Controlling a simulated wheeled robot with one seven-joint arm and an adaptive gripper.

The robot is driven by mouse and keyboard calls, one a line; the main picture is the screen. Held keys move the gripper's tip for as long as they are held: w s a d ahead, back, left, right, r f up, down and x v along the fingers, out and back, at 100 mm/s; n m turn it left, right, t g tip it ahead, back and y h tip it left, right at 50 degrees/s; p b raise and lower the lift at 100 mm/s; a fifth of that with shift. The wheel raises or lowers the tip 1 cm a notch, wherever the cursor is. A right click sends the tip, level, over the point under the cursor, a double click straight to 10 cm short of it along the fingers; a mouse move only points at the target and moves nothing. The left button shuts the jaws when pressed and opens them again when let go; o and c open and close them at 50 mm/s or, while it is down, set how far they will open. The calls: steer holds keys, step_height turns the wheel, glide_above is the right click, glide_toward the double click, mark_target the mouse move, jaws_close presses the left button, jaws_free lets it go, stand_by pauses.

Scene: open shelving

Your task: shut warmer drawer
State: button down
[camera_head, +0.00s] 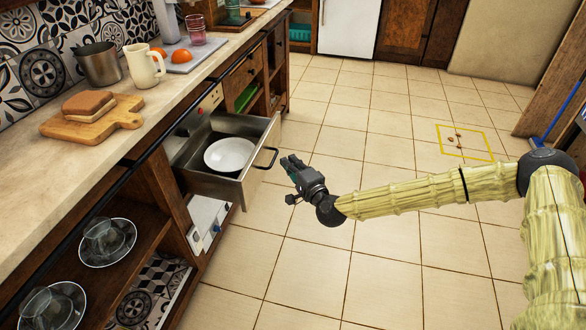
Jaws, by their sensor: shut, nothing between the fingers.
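My gripper (287,163) is shut and empty. In the picture it is just right of the drawer front, close to the handle. I cannot tell whether it touches the drawer.
The counter (60,195) runs along the left, with a cutting board (95,125), a sandwich, a cream mug (144,65) and a metal pot (99,64). Open shelves below hold plates and glasses. A yellow square marks the floor at right.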

glide_toward(263, 143)
steer(key=w+d, duration=0.2)
steer(key=w, duration=0.1)
steer(key=shift+w+a+r, duration=0.1)
steer(key=shift+w+a, duration=0.15)
steer(key=shift+a, duration=0.75)
steer(key=shift+w+a, duration=0.25)
steer(key=shift+a, duration=0.75)
steer(key=shift+a, duration=0.15)
